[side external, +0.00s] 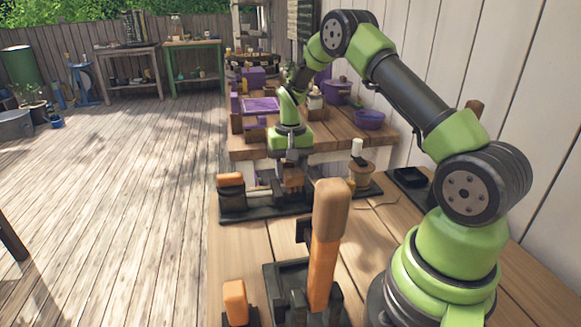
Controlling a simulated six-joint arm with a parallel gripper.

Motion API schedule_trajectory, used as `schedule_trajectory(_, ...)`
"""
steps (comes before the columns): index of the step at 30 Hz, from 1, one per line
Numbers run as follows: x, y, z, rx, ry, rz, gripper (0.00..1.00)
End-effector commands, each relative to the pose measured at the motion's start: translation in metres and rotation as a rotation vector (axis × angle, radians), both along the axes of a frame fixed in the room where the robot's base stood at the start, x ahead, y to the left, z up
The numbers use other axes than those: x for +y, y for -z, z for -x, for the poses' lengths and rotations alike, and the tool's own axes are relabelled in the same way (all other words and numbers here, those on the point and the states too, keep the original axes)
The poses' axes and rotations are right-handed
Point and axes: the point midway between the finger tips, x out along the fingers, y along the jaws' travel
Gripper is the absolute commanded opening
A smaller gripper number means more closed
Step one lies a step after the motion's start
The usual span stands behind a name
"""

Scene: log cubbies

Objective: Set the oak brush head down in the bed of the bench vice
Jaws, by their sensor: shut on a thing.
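My gripper (292,176) points down over the middle of the bench, shut on a small brown wooden block (293,183), which I take to be the oak brush head. The fingers partly hide the block. It is over or at the right part of a long dark fixture (262,209); I cannot tell whether they touch. A second dark fixture (278,278) with raised walls stands nearer the camera. I cannot tell for certain which fixture is the bench vice.
A tall orange post with a brown top (324,240) rises from the near fixture. An orange block (235,300) stands left of it. An orange-topped dark block (231,187) stands at the far fixture's left end. A spool (361,178) and black tray (410,178) lie right. Purple containers (369,120) stand behind.

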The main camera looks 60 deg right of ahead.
Motion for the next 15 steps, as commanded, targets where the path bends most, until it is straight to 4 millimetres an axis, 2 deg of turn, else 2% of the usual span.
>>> schedule_trajectory(15,0.000,0.012,0.000,0.000,-0.001,0.000,0.19)
